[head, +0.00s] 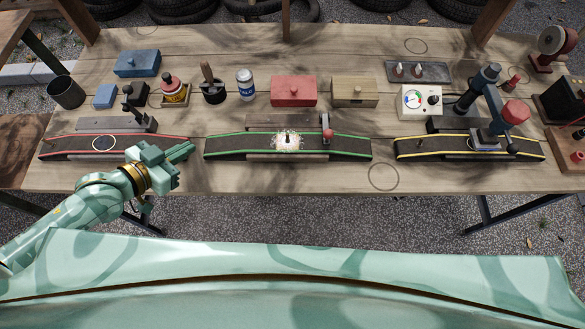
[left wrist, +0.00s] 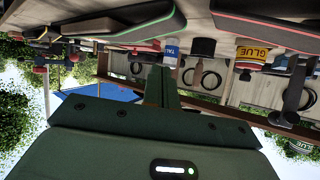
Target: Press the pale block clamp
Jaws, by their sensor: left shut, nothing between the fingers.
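No part in view is clearly marked as the pale block clamp, so I cannot tell which it is. A black lever device (head: 131,103) stands behind the red-edged strip. A small red-knobbed lever (head: 326,130) stands at the green-edged strip. A large dark clamp-like device with a red knob (head: 515,112) stands over the yellow-edged strip. A pale tan block (head: 354,92) with a small knob sits behind the middle. My left gripper (head: 190,148) is shut and empty, near the bench's front edge between the red-edged and green-edged strips. Its shut fingers show in the left wrist view (left wrist: 161,86). My right gripper is out of view.
The red-edged strip (head: 70,146), green-edged strip (head: 235,146) and yellow-edged strip (head: 420,146) line the wooden bench's front. Blue box (head: 137,63), red box (head: 293,91), white gauge box (head: 420,101) and a glue tin (left wrist: 254,55) stand behind. Bare wood lies around the front-right circle (head: 383,176).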

